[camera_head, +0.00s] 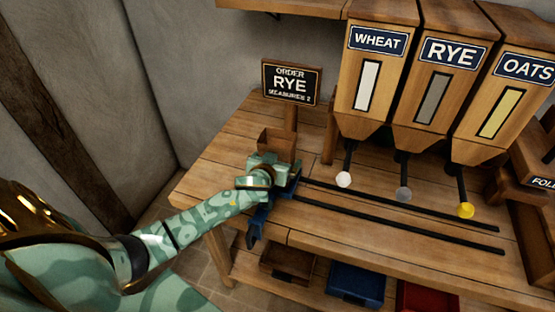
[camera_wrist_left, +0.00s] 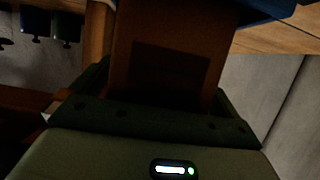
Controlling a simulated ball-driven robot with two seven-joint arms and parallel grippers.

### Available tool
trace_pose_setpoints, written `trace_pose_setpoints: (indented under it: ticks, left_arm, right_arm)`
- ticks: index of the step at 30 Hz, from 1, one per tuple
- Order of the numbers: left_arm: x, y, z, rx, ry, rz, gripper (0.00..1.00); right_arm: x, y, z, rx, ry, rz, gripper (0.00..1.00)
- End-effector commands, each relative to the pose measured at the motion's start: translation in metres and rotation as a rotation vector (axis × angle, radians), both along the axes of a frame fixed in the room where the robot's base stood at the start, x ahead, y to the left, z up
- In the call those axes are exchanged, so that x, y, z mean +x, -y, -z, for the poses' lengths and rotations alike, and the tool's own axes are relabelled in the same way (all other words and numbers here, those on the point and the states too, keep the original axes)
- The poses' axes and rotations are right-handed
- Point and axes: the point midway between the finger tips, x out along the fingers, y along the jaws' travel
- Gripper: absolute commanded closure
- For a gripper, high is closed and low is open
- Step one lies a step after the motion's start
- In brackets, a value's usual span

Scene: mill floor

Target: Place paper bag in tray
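A brown paper bag (camera_head: 276,142) shows as an open-topped box at the left end of the bench, in front of the order sign. In the left wrist view the bag (camera_wrist_left: 165,65) fills the middle, between dark fingers. My left gripper (camera_head: 275,165) is at the near side of the bag and appears shut on it. A blue tray-like piece (camera_head: 258,222) sits at the left end of the black rails, partly hidden by my gripper. A blue edge (camera_wrist_left: 268,8) shows in the wrist view. Whether the bag touches it is hidden. My right gripper is not in view.
Wheat (camera_head: 370,75), rye (camera_head: 440,80) and oats (camera_head: 508,95) hoppers stand at the back right, with knobbed levers below. Two black rails (camera_head: 400,215) run right along the wooden bench (camera_head: 235,150). A rye order sign (camera_head: 291,82) stands behind. Coloured bins (camera_head: 355,283) sit below.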

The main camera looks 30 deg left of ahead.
Motion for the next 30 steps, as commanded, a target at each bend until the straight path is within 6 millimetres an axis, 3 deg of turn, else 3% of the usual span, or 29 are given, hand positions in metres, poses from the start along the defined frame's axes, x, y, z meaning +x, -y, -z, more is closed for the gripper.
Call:
trace_pose_setpoints:
  ticks: [8,21,30]
  left_arm:
    - [-0.005,0.001,-0.006,-0.002,-0.001,0.001,0.00]
    - [-0.090,0.022,-0.043,-0.003,0.000,0.000,0.00]
    - [-0.108,0.025,-0.050,0.001,0.001,-0.001,0.00]
  right_arm:
    - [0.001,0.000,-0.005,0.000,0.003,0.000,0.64]
    - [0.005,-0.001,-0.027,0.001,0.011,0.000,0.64]
    - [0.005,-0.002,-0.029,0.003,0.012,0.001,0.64]
